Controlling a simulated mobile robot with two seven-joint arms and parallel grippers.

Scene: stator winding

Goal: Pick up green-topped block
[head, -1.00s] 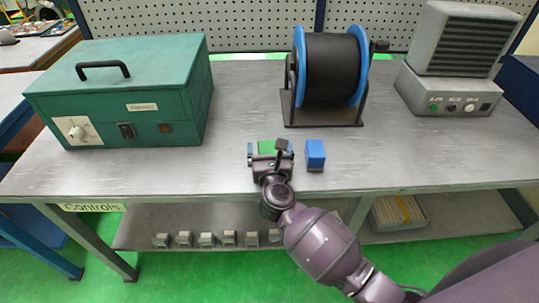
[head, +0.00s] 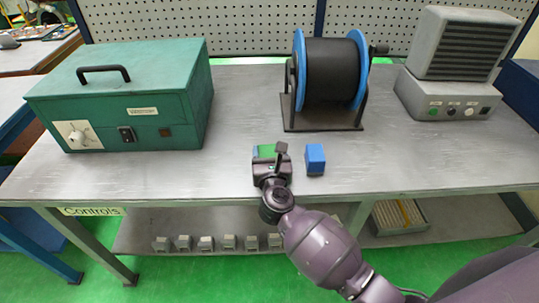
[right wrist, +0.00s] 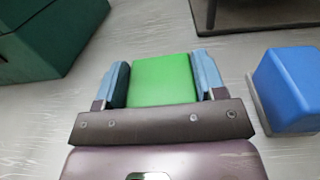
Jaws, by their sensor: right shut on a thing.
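The green-topped block (head: 266,151) is on the metal workbench, partly hidden behind my right gripper in the head view. In the right wrist view its flat green top (right wrist: 163,79) fills the space between the two blue-grey fingers. My right gripper (head: 268,156) is shut on the block, one finger against each side. In the right wrist view the gripper (right wrist: 163,84) covers the block's near end. I cannot tell whether the block is lifted off the bench. My left gripper is not in view.
A blue-topped block (head: 315,159) stands just right of my gripper. A green case (head: 165,90) sits at the left, a wire spool (head: 331,75) behind, and a grey vented unit (head: 450,95) at the right.

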